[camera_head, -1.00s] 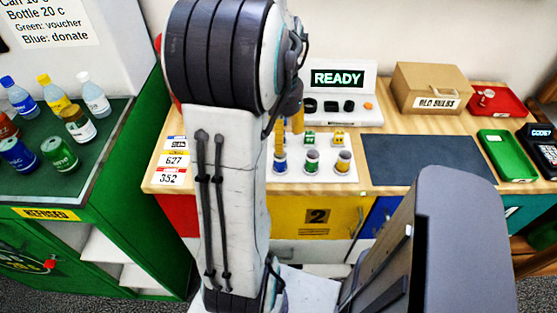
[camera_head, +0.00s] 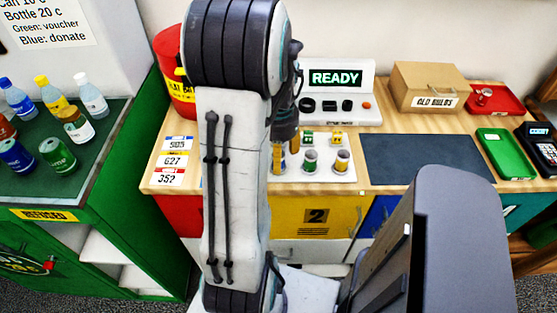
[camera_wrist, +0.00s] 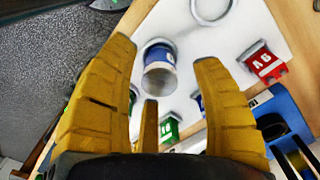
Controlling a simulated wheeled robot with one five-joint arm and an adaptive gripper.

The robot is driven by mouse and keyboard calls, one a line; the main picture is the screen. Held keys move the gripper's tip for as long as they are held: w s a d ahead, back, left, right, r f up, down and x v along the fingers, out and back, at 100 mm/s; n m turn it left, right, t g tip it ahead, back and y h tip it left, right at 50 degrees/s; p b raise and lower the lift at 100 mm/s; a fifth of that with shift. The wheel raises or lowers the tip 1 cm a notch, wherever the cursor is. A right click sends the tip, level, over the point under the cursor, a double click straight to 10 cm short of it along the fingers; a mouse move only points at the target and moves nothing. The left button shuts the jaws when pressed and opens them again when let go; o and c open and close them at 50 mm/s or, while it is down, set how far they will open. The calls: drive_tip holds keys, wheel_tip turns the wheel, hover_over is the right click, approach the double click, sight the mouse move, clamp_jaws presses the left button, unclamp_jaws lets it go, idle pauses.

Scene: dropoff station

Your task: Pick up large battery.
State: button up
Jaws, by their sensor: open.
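Several short battery-like cylinders stand on a white board (camera_head: 325,176) on the counter. A green-banded one (camera_head: 310,160) and a yellow-banded one (camera_head: 342,160) show in the head view. A blue-banded cylinder with a grey end (camera_wrist: 159,70) shows in the wrist view, between and beyond my finger tips; in the head view my gripper mostly hides it. I cannot tell by size which is the large battery. My gripper (camera_wrist: 163,60) has its yellow fingers spread and empty. In the head view it (camera_head: 284,157) hangs at the board's left side.
Small green (camera_head: 307,138) and yellow (camera_head: 337,138) blocks stand behind the cylinders. A READY display (camera_head: 336,78) is at the back. A dark mat (camera_head: 428,160) lies clear to the right. A red bin (camera_head: 174,75) and number cards (camera_head: 173,160) are left.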

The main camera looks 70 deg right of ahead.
clamp_jaws()
idle(0.5)
drive_tip(key=shift+r, duration=0.15)
